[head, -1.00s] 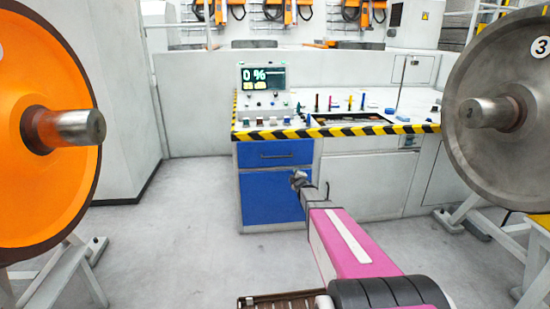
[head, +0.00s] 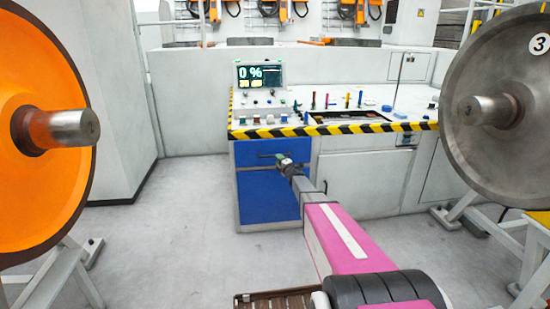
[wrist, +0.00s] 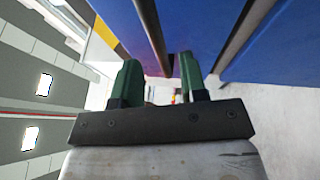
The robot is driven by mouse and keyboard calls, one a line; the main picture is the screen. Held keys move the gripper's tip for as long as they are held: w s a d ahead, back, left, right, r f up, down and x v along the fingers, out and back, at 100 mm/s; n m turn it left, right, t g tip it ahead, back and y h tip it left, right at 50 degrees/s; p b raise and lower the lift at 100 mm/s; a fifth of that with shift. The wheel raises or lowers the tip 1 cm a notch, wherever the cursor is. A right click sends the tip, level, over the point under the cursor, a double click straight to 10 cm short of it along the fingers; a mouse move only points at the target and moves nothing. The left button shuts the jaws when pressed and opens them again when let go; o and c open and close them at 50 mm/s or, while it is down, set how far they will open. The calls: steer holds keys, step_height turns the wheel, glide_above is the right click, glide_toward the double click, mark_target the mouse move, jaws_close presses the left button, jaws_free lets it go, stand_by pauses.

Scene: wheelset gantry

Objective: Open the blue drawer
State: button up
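The blue drawer (head: 247,149) is at the top of the blue cabinet, under the striped counter edge. Its front looks flush, so it appears shut. Its dark bar handle (head: 265,155) runs across the front; my gripper partly hides its right end. My gripper (head: 282,161) is at the handle's right part. In the wrist view the two green fingers of my gripper (wrist: 161,76) stand apart, with a gap between them. The handle (wrist: 149,28) runs down toward that gap, in front of the blue drawer face (wrist: 205,25). I cannot tell whether the fingers touch it.
A blue door (head: 262,198) lies below the drawer. The counter edge with yellow-black stripes (head: 350,129) juts out just above. An orange wheel (head: 40,190) stands at the left and a grey wheel (head: 500,160) at the right. The floor (head: 180,225) before the cabinet is clear.

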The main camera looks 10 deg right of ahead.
steer(key=x, duration=0.4)
steer(key=shift+w+a, duration=0.15)
steer(key=shift+w, duration=0.15)
jaws_close()
steer(key=s, duration=2.6)
steer(key=shift+s, duration=0.1)
jaws_free()
